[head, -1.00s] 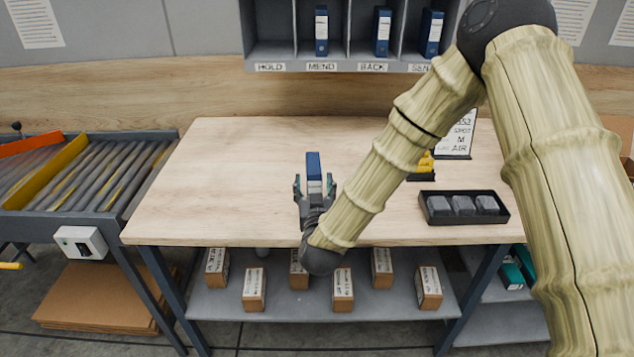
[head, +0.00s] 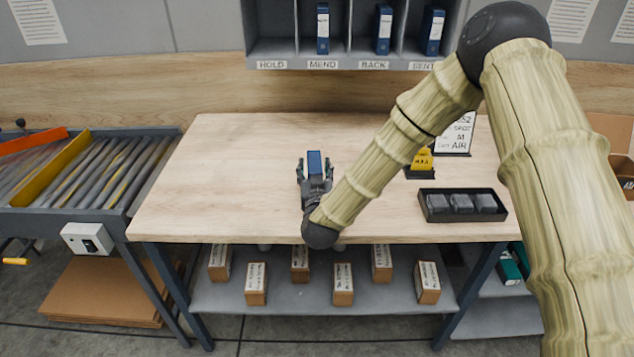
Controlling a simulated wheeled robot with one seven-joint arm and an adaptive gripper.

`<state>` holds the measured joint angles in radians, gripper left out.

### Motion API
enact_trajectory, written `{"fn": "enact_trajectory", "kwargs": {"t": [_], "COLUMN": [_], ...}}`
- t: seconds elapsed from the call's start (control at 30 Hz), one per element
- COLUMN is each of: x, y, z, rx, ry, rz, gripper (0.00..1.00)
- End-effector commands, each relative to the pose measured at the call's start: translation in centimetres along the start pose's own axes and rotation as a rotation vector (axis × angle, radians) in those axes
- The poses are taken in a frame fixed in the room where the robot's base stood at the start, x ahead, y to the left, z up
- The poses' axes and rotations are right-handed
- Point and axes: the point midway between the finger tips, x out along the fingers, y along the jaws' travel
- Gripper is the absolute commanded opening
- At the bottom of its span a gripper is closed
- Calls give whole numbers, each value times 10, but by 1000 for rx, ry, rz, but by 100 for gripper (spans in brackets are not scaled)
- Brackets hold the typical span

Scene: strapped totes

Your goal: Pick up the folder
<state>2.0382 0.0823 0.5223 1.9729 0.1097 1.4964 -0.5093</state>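A blue folder (head: 315,163) stands on the wooden table, left of its middle, its spine towards me. Its lower part is hidden by my gripper. My gripper (head: 315,172) reaches in from the front, with one finger on each side of the folder. The fingers look spread wider than the folder, with a small gap on either side. Three similar blue folders stand in the shelf slots: one above MEND (head: 322,30), one above BACK (head: 383,30) and one above SENT (head: 433,32). The slot above HOLD shows empty.
A black tray (head: 462,217) with grey blocks lies at the table's right, near a yellow sign (head: 421,161) and a white sign board (head: 457,134). A roller conveyor (head: 95,175) stands at left. Small boxes sit on the lower shelf (head: 390,299). The table's left side is clear.

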Motion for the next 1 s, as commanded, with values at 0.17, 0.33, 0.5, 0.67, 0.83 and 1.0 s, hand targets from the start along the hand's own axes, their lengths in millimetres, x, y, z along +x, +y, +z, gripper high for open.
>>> {"fn": "enact_trajectory", "kwargs": {"t": [0.17,0.33,0.5,0.67,0.83,1.0], "x": [0,0,0,0,0,-9], "y": [0,0,0,0,0,4], "z": [0,-1,-2,-9,-23,-35], "rx": [0,0,0,0,0,-1], "ry": [0,1,2,3,3,1], "rz": [0,0,0,0,0,-1], "gripper": [13,5,5,5,5,5]}}
